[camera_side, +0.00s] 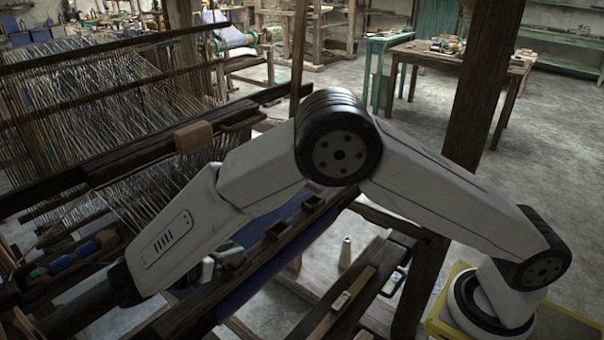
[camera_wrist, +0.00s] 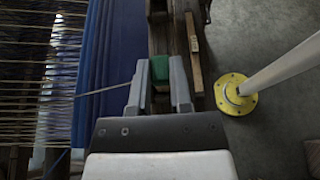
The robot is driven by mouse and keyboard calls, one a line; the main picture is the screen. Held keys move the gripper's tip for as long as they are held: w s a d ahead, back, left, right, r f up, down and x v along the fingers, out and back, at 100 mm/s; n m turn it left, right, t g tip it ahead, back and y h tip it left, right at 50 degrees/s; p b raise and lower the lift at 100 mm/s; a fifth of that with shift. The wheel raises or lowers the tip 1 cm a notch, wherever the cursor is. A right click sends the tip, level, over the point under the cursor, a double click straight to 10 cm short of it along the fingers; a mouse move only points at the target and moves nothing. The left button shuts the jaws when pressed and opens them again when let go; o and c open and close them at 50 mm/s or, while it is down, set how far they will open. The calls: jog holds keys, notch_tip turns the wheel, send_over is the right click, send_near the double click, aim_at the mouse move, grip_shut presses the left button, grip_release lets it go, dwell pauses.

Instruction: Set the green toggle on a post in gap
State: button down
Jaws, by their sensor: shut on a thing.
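In the wrist view, a small green toggle (camera_wrist: 159,68) sits between the tips of the two grey fingers of my gripper (camera_wrist: 159,84), which is shut on it. The toggle is over or in line with a dark wooden beam (camera_wrist: 158,40); whether it touches the beam I cannot tell. In the side view, my gripper (camera_side: 207,268) is mostly hidden behind my forearm, low beside the loom's dark beam (camera_side: 292,226) with small wooden blocks along it. The green toggle cannot be made out there. I cannot tell which part is the post or the gap.
Blue cloth (camera_wrist: 110,60) runs left of the beam, with pale warp threads (camera_wrist: 35,75) further left. A light wooden strip (camera_wrist: 193,50) lies to the right. A pale pole on a round yellow foot (camera_wrist: 228,97) stands at right. Open floor (camera_side: 440,130) lies beyond the loom.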

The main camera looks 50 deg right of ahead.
jog(key=shift+f, duration=0.2)
jog(key=shift+c, duration=2.3)
grip_release()
jog(key=shift+a, duration=0.1)
jog(key=shift+v, duration=3.8)
jog(key=shift+r, duration=0.1)
jog(key=shift+r, duration=2.95)
